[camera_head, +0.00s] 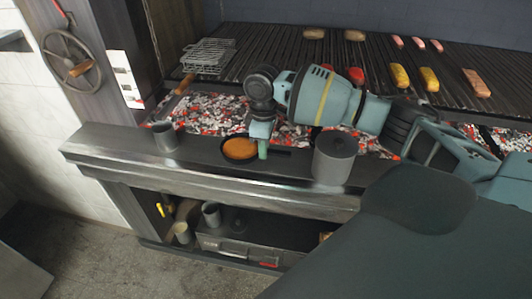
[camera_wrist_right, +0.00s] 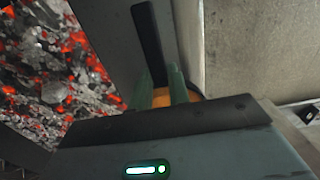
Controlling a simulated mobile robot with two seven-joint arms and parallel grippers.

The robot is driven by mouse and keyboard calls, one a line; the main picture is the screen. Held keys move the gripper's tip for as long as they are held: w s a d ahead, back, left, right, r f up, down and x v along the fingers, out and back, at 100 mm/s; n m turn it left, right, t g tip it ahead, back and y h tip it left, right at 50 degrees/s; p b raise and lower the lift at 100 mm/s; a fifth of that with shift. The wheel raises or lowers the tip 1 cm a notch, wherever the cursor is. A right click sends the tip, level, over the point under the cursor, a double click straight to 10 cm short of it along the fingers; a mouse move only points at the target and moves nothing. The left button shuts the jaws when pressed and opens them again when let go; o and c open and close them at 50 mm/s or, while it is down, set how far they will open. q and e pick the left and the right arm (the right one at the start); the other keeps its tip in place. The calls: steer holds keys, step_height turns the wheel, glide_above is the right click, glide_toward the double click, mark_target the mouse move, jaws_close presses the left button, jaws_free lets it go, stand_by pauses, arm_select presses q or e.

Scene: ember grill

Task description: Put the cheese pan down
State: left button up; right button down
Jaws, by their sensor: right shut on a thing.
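The cheese pan (camera_head: 239,149) is a small dark round pan with an orange filling, at the ledge in front of the coals. My right gripper (camera_head: 262,149) points down and is shut on its handle, just right of the pan's bowl. In the right wrist view, the fingers (camera_wrist_right: 162,88) stand around the dark handle (camera_wrist_right: 152,40), with some orange showing between them. The pan looks level and at or very near the ledge top (camera_head: 215,166); I cannot tell whether it touches. My left gripper is not in view.
Glowing coals (camera_head: 205,112) lie behind the ledge. The grate (camera_head: 270,50) above holds several foods and a wire basket (camera_head: 208,55).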

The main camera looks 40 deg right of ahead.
mark_target(267, 162)
steer(key=shift+w+d, duration=0.2)
steer(key=shift+d, duration=0.2)
steer(key=shift+w+d+f, duration=0.1)
steer(key=shift+d+f, duration=0.05)
steer(key=shift+f, duration=0.7)
steer(key=shift+d+f, duration=0.1)
steer(key=shift+f, duration=0.75)
steer(key=c, duration=1.3)
jaws_free()
steer(key=shift+f, duration=0.15)
step_height(267, 162, up, 12)
steer(key=shift+r+p, duration=0.1)
steer(key=shift+p, duration=0.3)
